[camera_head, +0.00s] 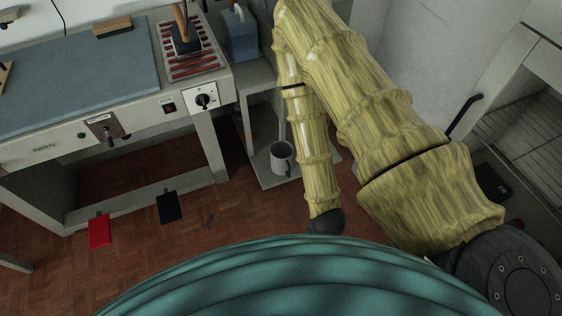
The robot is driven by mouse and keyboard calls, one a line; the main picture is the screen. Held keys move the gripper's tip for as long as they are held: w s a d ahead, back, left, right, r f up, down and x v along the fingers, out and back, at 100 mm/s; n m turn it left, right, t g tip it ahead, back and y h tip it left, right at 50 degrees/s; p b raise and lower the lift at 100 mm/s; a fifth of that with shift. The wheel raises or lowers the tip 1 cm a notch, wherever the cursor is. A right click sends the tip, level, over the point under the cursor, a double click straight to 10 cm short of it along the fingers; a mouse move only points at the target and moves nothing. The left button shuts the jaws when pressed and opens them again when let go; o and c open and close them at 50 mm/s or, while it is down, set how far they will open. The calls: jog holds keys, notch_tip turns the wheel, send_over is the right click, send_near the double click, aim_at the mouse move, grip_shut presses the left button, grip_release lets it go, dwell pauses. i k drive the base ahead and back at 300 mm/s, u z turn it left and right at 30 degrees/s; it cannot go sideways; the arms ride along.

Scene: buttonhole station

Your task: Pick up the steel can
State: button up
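A grey metal can (281,158), probably the steel can, stands upright with its open top showing. It is on the low shelf (266,182) of a small stand, right of the work table. My yellow arm passes just to the right of the can, and the arm's upper end runs out of the top of the picture. My gripper does not show, so its state and its distance from the can are hidden.
The work table (143,100) with a blue pad (75,65) fills the left. A blue-grey container (238,35) stands on the stand's upper shelf, above the can. Red (99,230) and black (170,207) pedals are on the floor. A rack (525,125) is at right.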

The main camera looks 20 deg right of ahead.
aim_at(282, 151)
jog(key=k, duration=0.65)
jog(key=z, duration=0.75)
jog(key=i, duration=1.45)
jog(key=u, duration=0.7)
